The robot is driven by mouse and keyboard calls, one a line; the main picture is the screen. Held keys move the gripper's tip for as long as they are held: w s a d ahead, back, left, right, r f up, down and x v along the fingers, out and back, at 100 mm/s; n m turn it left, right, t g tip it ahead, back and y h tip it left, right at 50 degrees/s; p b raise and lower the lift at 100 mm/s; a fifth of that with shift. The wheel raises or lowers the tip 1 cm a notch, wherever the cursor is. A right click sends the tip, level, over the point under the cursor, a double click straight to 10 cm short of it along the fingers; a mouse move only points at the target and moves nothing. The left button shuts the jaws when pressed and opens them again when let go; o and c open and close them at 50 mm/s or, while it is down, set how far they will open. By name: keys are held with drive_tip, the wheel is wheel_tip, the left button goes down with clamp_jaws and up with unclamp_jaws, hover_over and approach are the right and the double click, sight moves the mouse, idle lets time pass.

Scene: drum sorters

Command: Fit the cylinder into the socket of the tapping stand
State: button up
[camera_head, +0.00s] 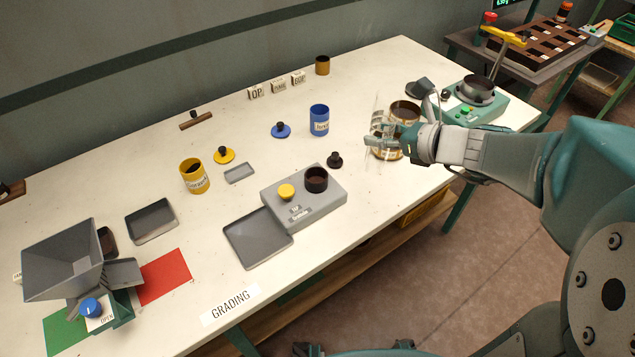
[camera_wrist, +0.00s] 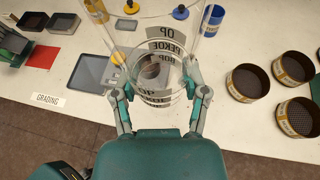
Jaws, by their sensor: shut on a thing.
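My gripper (camera_head: 377,135) is shut on a clear cylinder (camera_head: 377,112), its fingers on both sides of the wall in the wrist view (camera_wrist: 160,88). The cylinder looks roughly upright, above the table, and bears labels such as OP and PEKOE. A grey box with a yellow button, which looks like the tapping stand (camera_head: 318,208), sits left of my gripper in the head view. Its dark round socket (camera_head: 316,180) looks empty. The cylinder is apart from the socket in the head view. In the wrist view, the cylinder covers most of the stand.
Brown sieves (camera_wrist: 249,83) stand right of the cylinder in the wrist view. A small black knob (camera_head: 335,160) and a blue tin (camera_head: 319,120) stand near the stand. A grey tray (camera_head: 258,239) lies at its left. A green machine with a bowl (camera_head: 480,92) is at right.

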drive_tip(key=shift+s+a+r+n+g, duration=0.5)
drive_tip(key=shift+s+a+r+n, duration=0.1)
drive_tip(key=shift+s+a, duration=0.8)
drive_tip(key=d+f+x, duration=0.1)
drive_tip(key=f+x, duration=0.1)
drive_tip(key=x, duration=1.2)
drive_tip(key=shift+f+y, duration=0.25)
drive_tip(key=shift+y, duration=0.05)
drive_tip(key=f, duration=0.3)
drive_tip(key=shift+w+f, duration=0.3)
drive_tip(key=shift+w, duration=0.1)
drive_tip(key=shift+c, duration=0.3)
drive_tip(key=shift+a+f, duration=0.1)
drive_tip(key=shift+f, duration=0.35)
drive_tip(key=o, duration=1.3)
drive_tip(key=shift+a, duration=0.1)
drive_tip(key=shift+r, duration=0.1)
